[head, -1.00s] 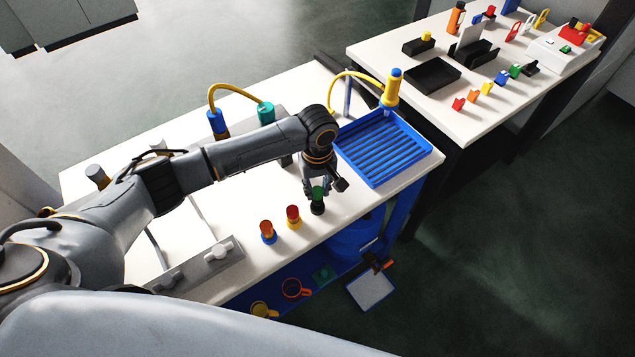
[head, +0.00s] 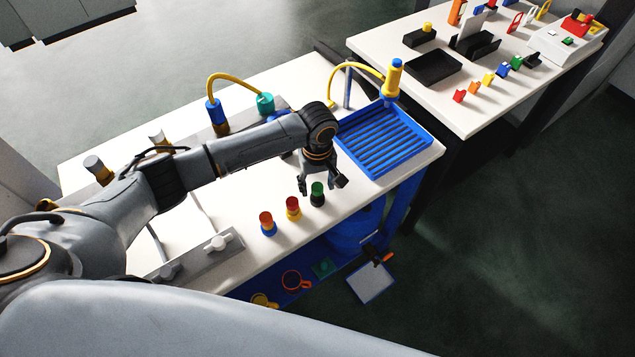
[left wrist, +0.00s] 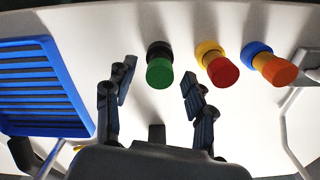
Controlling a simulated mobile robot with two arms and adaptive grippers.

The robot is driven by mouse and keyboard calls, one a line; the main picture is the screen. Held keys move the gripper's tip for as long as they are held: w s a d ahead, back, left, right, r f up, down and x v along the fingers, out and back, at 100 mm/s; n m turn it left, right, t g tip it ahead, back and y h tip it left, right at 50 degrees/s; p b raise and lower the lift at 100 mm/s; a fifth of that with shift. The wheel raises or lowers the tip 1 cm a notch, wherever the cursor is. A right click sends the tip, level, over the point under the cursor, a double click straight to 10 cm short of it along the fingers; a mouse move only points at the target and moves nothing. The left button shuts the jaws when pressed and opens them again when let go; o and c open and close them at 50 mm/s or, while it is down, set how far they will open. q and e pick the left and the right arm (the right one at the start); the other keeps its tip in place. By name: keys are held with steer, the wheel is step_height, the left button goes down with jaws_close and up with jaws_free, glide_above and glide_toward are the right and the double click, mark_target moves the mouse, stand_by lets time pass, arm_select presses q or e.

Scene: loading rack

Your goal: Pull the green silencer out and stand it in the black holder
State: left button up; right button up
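The green silencer (head: 317,187) stands upright in the black holder (head: 317,201) near the front edge of the white bench. In the left wrist view the green silencer (left wrist: 159,72) shows beyond and between my fingertips, with the black holder (left wrist: 158,47) behind it. My left gripper (head: 321,184) is open and empty, just behind the silencer in the head view. Its two fingers are spread wide in the left wrist view (left wrist: 158,80). I see no finger closed on the silencer. My right gripper is not in view.
A red silencer in a yellow holder (head: 293,213) and an orange one in a blue holder (head: 268,229) stand to the left in the head view. A blue ribbed tray (head: 428,151) lies to the right. The bench front edge is close by.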

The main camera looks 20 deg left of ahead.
mark_target(318, 187)
arm_select(q)
steer(key=shift+r, duration=0.1)
step_height(318, 187, up, 12)
stand_by(0.5)
